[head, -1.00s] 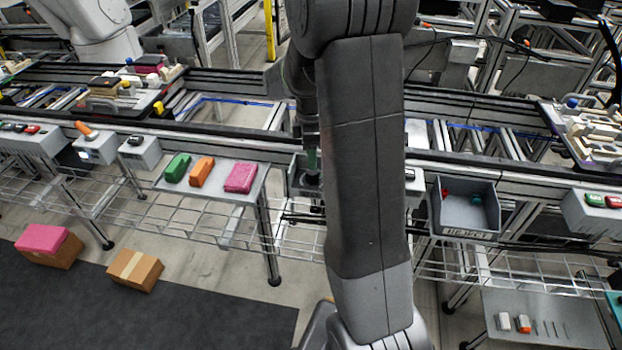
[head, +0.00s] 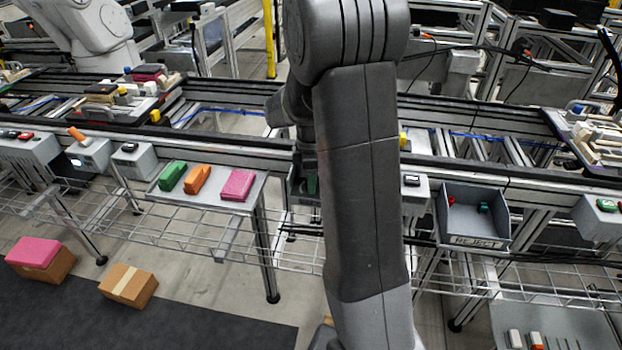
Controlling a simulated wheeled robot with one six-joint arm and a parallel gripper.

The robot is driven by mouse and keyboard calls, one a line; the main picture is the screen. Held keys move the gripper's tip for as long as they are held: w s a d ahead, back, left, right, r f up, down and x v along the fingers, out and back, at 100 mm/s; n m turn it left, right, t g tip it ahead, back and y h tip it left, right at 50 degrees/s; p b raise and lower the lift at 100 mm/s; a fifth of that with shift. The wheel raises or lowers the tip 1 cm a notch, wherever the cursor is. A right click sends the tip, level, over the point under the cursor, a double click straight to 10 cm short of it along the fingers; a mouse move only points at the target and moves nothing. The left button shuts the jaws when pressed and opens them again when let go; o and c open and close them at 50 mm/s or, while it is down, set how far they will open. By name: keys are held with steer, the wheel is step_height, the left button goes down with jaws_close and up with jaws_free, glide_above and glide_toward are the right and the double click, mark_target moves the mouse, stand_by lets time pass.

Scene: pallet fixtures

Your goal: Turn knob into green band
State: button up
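My arm stands across the middle of the head view and covers much of the fixture behind it. The wrist and my gripper (head: 308,168) show only as a dark, narrow strip left of the arm, over a grey box (head: 294,192) at the conveyor's front edge. A small dark green patch shows there; I cannot tell whether it belongs to the box or to my gripper. No knob or green band can be made out clearly. The fingertips are too dark and hidden to show whether they are open or touching anything.
A small shelf (head: 220,201) left of the arm holds a green block (head: 172,175), an orange block (head: 197,179) and a pink block (head: 238,185). A grey reject bin (head: 474,240) is to the right. An orange-handled box (head: 90,155) is at left. Cartons (head: 128,286) lie on the floor.

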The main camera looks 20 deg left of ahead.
steer(key=shift+m, duration=0.3)
steer(key=m+p, duration=0.1)
steer(key=m, duration=0.2)
steer(key=shift+w+m, duration=0.1)
steer(key=shift+m, duration=2)
steer(key=o, duration=0.7)
